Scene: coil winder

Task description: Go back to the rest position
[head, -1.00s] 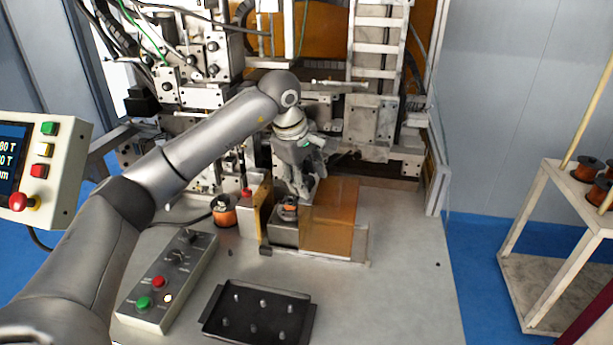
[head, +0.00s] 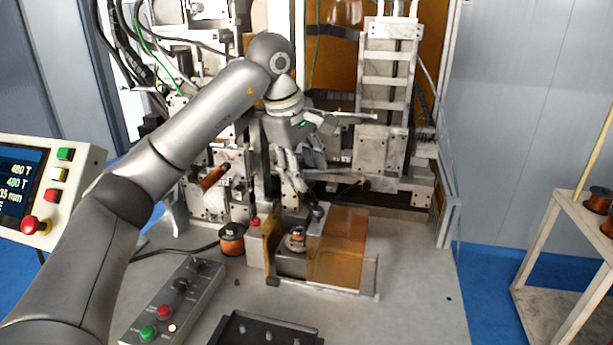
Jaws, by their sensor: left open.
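My left arm comes in from the left and reaches over the table (head: 405,310) toward the winder. My left gripper (head: 305,212) is open and points down, in front of the machine and just above the small fixture with the amber cover (head: 345,245). A small coil (head: 296,240) sits in the fixture, below the gripper and apart from it as far as I can tell. Nothing shows between the fingers. My right gripper is not in view.
A control box with buttons (head: 180,300) and a black tray (head: 240,325) are at the front. A wire spool (head: 231,240) stands left of the fixture. A screen panel (head: 50,190) is at the left, a shelf with spools (head: 560,245) at the right. The table's right front is clear.

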